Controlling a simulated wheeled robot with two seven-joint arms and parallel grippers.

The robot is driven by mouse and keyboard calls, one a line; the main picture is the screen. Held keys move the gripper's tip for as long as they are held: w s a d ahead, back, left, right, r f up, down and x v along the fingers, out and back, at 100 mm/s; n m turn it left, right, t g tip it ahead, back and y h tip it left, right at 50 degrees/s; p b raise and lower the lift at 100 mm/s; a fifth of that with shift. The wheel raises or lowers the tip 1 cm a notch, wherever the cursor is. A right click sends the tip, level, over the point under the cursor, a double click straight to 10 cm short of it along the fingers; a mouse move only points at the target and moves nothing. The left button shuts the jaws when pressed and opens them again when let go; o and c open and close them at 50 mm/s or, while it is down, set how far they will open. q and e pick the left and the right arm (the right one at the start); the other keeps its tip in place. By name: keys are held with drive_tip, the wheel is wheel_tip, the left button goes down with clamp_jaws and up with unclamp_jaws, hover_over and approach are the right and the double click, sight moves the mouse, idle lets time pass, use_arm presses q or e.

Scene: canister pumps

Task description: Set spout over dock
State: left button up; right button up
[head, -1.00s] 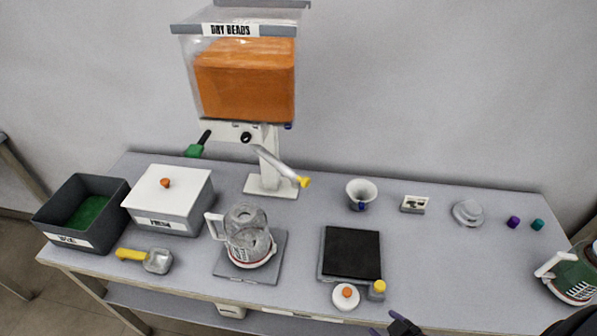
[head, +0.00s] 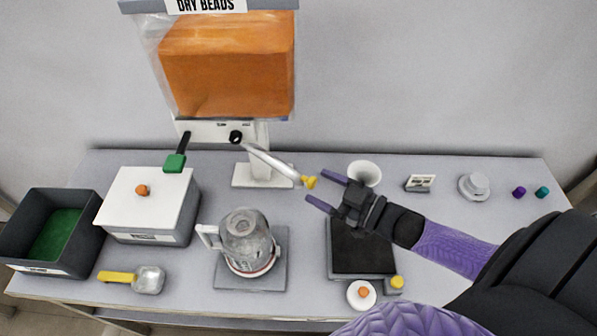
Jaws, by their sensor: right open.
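The spout (head: 272,164) is a pale tube slanting down to the right from the front of the dry beads dispenser (head: 226,66), with a yellow tip (head: 310,182). The square grey dock (head: 268,282) lies on the table below and left of the tip, and a clear canister (head: 246,242) with a white handle stands on it. My right gripper (head: 321,188) is open and empty, pointing left, with its purple fingers close to the yellow tip. I cannot tell whether they touch it. My left gripper is out of view.
A black-topped pad (head: 362,255) lies partly under my right arm. A white funnel cup (head: 366,172) stands just behind the gripper. A white lidded box (head: 146,200), a bin with green beads (head: 38,245) and a yellow-handled scoop (head: 147,280) are at left.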

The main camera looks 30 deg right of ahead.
sight(301, 176)
drive_tip(key=x, duration=0.5)
drive_tip(key=shift+w, duration=0.1)
clamp_jaws()
idle(0.6)
idle(0.6)
